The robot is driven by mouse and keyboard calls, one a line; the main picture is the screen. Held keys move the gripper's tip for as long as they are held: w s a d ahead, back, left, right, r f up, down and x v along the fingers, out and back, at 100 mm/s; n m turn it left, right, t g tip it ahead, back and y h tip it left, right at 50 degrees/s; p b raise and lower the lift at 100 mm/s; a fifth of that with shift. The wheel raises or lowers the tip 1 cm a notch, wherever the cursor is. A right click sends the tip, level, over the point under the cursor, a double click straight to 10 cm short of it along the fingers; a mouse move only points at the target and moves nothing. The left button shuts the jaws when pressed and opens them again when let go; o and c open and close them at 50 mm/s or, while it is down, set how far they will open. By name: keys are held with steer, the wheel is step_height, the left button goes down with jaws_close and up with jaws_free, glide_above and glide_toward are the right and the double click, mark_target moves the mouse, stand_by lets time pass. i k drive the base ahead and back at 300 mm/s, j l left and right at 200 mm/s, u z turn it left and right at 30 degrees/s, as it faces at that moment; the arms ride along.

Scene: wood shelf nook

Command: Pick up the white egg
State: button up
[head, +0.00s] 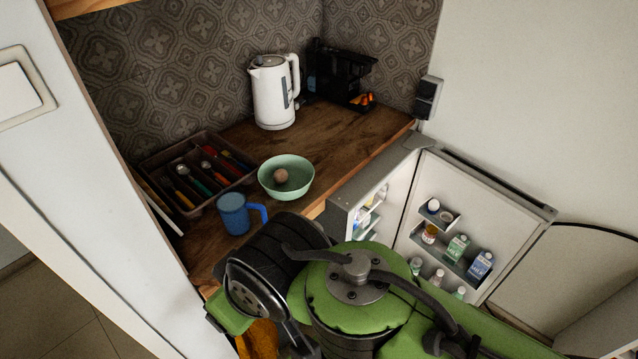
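A small brownish-pink egg-shaped thing (281,176) lies in a pale green bowl (300,190) on the wooden counter. No egg that is plainly white shows. A small round white thing (433,205) sits on the upper shelf of the open fridge door, too small to tell whether it is an egg. My green and black arm fills the lower middle of the head view, in front of the counter and fridge. The fingers of my gripper do not show, so its opening and hold are hidden.
A blue mug (233,214) and a cutlery tray (205,205) stand left of the bowl. A white kettle (273,95) and a black machine (340,75) stand behind. The open fridge door (500,215) holds several bottles. Wooden counter (345,130) is clear right of the bowl.

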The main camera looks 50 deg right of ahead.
mark_target(433, 205)
steer(key=k+l+z, duration=0.1)
steer(key=z, duration=2.6)
steer(key=l+u, duration=0.1)
steer(key=u, duration=1.4)
steer(key=z, duration=1.5)
steer(key=i+l+u, duration=0.15)
steer(key=u, duration=0.2)
steer(key=i+l+u, duration=0.2)
steer(key=u, duration=0.15)
steer(key=i+l+u, duration=0.15)
steer(key=u, duration=0.15)
steer(key=l, duration=0.1)
